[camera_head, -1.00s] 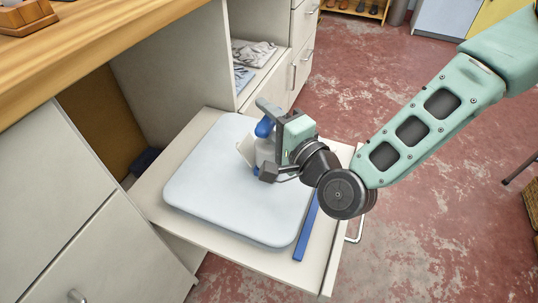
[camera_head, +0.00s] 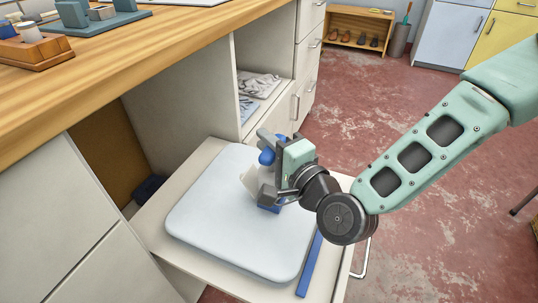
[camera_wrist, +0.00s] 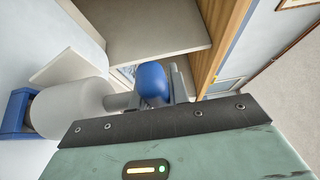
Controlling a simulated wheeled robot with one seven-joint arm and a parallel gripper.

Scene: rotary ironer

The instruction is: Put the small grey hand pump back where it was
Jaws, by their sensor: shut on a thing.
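The hand pump has a pale grey body (camera_head: 252,182), a rounded blue knob (camera_head: 266,157) and a blue base (camera_head: 270,208). My gripper (camera_head: 267,166) is shut on it near the knob end, above the ironer's padded pale blue board (camera_head: 215,225). In the wrist view the pump's grey-white cylinder (camera_wrist: 75,108) lies sideways, with its blue base (camera_wrist: 17,112) at the left and its blue knob (camera_wrist: 153,82) in front of my gripper. The fingers partly hide the pump in the head view. I cannot tell whether its base touches the board.
The board lies on a pulled-out shelf (camera_head: 190,262) with a blue strip (camera_head: 310,262) and a metal handle. An open cubby with folded cloths (camera_head: 258,84) is behind. A wooden worktop (camera_head: 130,45) overhangs at the left. Red floor (camera_head: 425,215) at the right is clear.

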